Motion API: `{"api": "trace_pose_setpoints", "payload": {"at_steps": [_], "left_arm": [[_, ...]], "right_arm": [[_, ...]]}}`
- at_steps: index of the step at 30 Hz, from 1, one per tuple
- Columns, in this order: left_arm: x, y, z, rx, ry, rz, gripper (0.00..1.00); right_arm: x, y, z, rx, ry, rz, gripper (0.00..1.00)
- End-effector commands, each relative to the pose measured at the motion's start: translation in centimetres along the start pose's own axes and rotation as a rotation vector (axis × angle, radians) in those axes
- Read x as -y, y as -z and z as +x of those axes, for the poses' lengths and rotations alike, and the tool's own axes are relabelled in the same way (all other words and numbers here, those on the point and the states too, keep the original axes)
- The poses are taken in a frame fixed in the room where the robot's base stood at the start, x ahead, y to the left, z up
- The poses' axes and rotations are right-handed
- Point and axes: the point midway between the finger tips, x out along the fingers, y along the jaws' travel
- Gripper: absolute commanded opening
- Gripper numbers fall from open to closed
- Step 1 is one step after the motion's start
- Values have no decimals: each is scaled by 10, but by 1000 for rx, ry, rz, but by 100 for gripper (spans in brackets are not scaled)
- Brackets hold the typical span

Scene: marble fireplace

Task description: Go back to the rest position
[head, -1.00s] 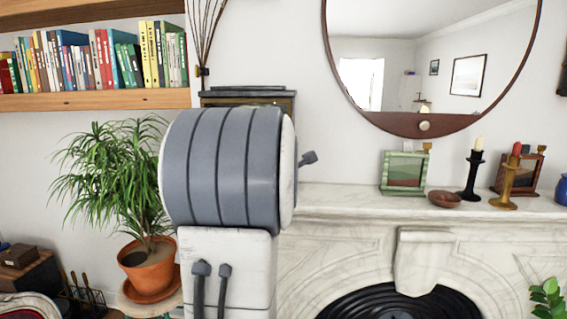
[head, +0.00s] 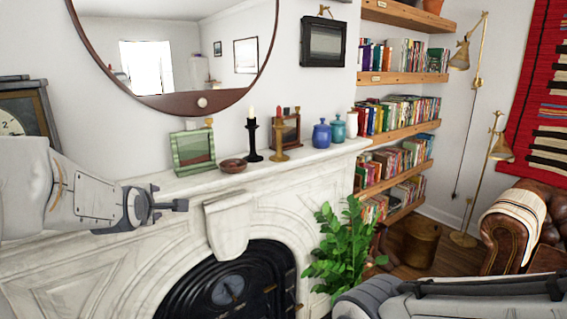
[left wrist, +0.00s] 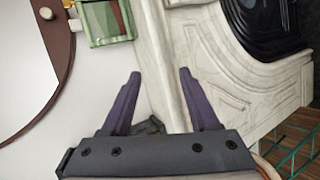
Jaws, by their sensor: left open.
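My left gripper (head: 172,207) is at the end of the left arm, in front of the mantel's left part in the head view. In the left wrist view its two dark fingers (left wrist: 158,72) stand well apart, open, with nothing between them. The pale mantel edge (left wrist: 172,50) shows beyond them, apart from the fingertips as far as I can tell. Part of my right arm (head: 450,302) shows at the bottom right of the head view. Its gripper cannot be made out.
The marble mantel (head: 300,165) bears a green frame (head: 193,149), a brown bowl (head: 233,165), candlesticks (head: 253,140) and blue jars (head: 322,134). A clock (head: 25,115) stands at left. A leafy plant (head: 340,250) stands right of the firebox. A leather armchair (head: 505,235) is at far right.

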Motion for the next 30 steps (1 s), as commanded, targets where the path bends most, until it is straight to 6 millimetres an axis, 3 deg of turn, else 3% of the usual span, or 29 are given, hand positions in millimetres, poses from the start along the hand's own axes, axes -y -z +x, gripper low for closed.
{"api": "trace_pose_setpoints", "payload": {"at_steps": [1, 6, 9, 12, 15, 18, 21, 25, 30], "left_arm": [[22, -38, -8, 74, 65, 129, 61], [102, -130, -54, 329, 255, 612, 61], [153, -170, -96, 518, 331, 928, 61], [205, -194, -146, 734, 380, 1257, 61], [251, -201, -197, 958, 396, 1573, 61], [286, -195, -239, 1161, 387, 1833, 61], [307, -184, -267, 1313, 368, 2012, 61], [318, -175, -283, 1410, 352, 2120, 61], [318, -174, -284, 1413, 352, 2123, 61]], "right_arm": [[0, 0, 2, 0, 0, 0, 0], [0, 0, 5, 0, 0, 0, 0], [0, 0, 7, 0, 0, 0, 0], [-1, 0, 10, 0, 0, -1, 0], [-1, -1, 11, 0, 0, -1, 0], [-1, -1, 13, 0, 0, -1, 0], [-1, -1, 14, 0, 0, -1, 0], [-1, -1, 14, 0, 0, -1, 0], [-1, -1, 14, 0, 0, -1, 0]]}}
